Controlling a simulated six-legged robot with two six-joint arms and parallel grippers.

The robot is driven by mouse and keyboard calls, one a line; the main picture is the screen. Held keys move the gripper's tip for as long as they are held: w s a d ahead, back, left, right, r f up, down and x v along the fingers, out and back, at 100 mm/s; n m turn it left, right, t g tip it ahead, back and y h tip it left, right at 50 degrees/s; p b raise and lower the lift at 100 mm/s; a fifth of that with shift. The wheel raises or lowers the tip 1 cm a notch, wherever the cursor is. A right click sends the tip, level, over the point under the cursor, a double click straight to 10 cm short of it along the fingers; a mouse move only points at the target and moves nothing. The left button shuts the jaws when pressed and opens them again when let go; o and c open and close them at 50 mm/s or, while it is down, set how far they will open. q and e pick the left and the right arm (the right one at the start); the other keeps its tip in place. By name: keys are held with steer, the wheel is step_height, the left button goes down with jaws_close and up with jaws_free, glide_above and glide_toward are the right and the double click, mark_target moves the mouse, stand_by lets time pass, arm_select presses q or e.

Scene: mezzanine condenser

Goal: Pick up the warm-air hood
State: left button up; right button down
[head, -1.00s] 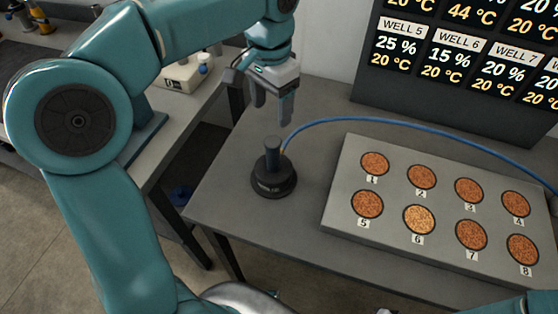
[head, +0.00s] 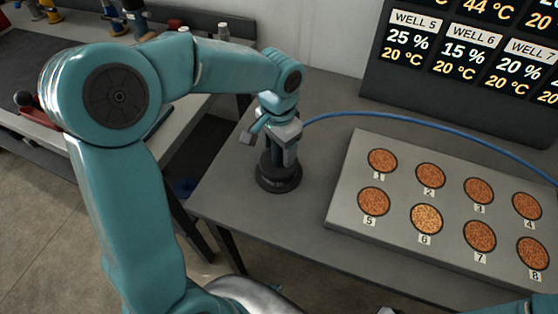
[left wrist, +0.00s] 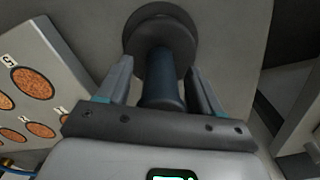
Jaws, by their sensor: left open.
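The warm-air hood (head: 279,180) is a dark round base with an upright handle, standing on the grey table left of the well plate. A blue hose runs from near its handle to the right. My left gripper (head: 281,158) is over the hood from above, its fingers down beside the handle. In the left wrist view the open fingers (left wrist: 163,85) stand either side of the hood's handle (left wrist: 160,80), with gaps showing, and the round base (left wrist: 160,28) lies beyond the fingertips. My right gripper is not in view.
The well plate (head: 402,204) has several numbered wells of orange-brown grains; well 6 (head: 426,218) looks paler. A dark display (head: 470,60) with percentages and temperatures stands behind. The blue hose (head: 430,120) arcs behind the plate. The table (head: 232,190) is clear left of the hood.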

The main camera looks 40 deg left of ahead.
arm_select(q)
steer(key=shift+f, duration=0.55)
steer(key=shift+s, duration=0.1)
steer(key=shift+c, duration=0.4)
jaws_close()
steer(key=shift+r, duration=0.1)
